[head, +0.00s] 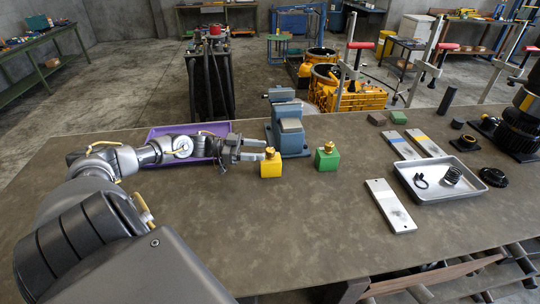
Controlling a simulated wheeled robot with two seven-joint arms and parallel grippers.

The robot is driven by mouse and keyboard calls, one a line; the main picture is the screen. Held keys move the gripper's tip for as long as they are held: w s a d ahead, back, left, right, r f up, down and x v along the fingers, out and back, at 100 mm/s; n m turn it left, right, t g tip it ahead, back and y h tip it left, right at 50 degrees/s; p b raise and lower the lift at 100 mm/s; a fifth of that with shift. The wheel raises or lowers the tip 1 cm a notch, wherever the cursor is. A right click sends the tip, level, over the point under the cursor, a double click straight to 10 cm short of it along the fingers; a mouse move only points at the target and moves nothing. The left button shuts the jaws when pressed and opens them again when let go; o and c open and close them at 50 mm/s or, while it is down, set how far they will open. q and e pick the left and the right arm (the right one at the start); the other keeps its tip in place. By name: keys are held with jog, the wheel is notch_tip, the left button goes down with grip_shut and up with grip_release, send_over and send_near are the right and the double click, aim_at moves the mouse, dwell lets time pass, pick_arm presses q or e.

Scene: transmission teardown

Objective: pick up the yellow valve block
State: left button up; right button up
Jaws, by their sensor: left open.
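The yellow valve block (271,168) stands upright on the workbench, a small cube with a brass fitting on top. My left gripper (262,151) reaches in from the left, with its fingertips close to the left side of the yellow block, near its top. The gripper is open. I cannot tell whether a finger touches the block. A green valve block (327,160) of similar shape stands to the right, apart from the yellow one. My right gripper is not in view.
A purple tray (160,132) lies behind my left arm. A blue-grey vise (289,134) stands just behind the blocks. A grey tray (447,191) with a ring and spring, and flat plates (390,205), lie at right. The front middle of the bench (290,230) is clear.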

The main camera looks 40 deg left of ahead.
aim_at(270, 149)
pick_arm(q)
jog(key=p+x, duration=0.1)
jog(key=x, duration=0.2)
jog(key=shift+w+d+r+p, duration=0.15)
jog(key=shift+w+d+p, duration=0.15)
jog(key=shift+p, duration=0.05)
jog(key=shift+w+d, duration=0.3)
grip_shut()
dwell(0.9)
